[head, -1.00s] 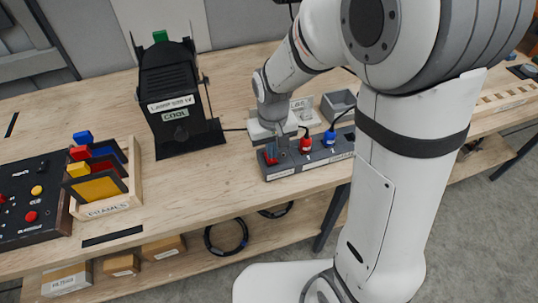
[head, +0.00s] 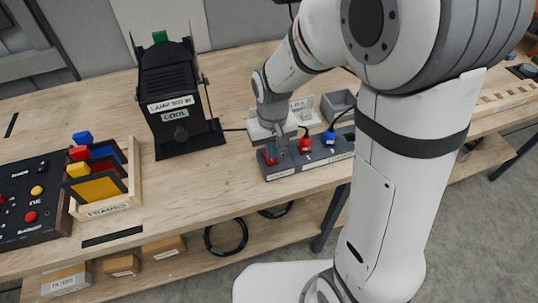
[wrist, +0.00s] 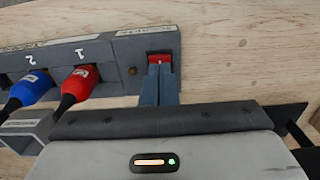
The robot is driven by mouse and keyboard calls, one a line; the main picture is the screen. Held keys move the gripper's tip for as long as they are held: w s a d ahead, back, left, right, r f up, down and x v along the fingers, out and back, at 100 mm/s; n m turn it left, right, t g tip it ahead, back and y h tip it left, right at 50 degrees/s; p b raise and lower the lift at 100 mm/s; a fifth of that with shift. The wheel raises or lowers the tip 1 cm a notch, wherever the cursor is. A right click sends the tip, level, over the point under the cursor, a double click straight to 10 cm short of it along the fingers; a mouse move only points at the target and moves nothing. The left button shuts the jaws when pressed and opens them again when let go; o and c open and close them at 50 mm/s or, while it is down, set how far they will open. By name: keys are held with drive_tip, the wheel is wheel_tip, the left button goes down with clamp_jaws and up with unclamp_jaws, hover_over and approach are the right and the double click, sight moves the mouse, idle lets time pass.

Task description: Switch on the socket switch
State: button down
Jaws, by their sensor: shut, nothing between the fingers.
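The socket strip (head: 312,160) is a dark grey block on the wooden bench. In the wrist view its grey body (wrist: 112,50) carries sockets marked 1 and 2. The red socket switch (head: 271,154) sits at the strip's left end; in the wrist view it shows as a red rocker (wrist: 160,60) just beyond my fingertips. My gripper (wrist: 160,72) is shut and empty, its fingertips at the switch and partly covering it. I cannot tell whether they touch it or which way the rocker is tipped.
A red plug (head: 305,144) and a blue plug (head: 329,138) stand in the strip beside my gripper. A black lamp housing (head: 172,90) stands to the left, with the wooden frames rack (head: 118,205) farther left. A grey bin (head: 338,104) is behind the strip. Bare bench lies between lamp and rack.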

drive_tip(key=shift+f+b, duration=0.75)
drive_tip(key=shift+f, duration=0.2)
idle(0.5)
drive_tip(key=shift+r, duration=0.1)
drive_tip(key=shift+r+p, duration=2.6)
drive_tip(key=shift+r, duration=0.9)
drive_tip(key=s+d+r+m+t+b, duration=0.1)
drive_tip(key=s+d+r+m+t, duration=0.2)
drive_tip(key=s+d+r, duration=0.8)
drive_tip(key=shift+s+d, duration=0.45)
drive_tip(key=shift+s, duration=0.45)
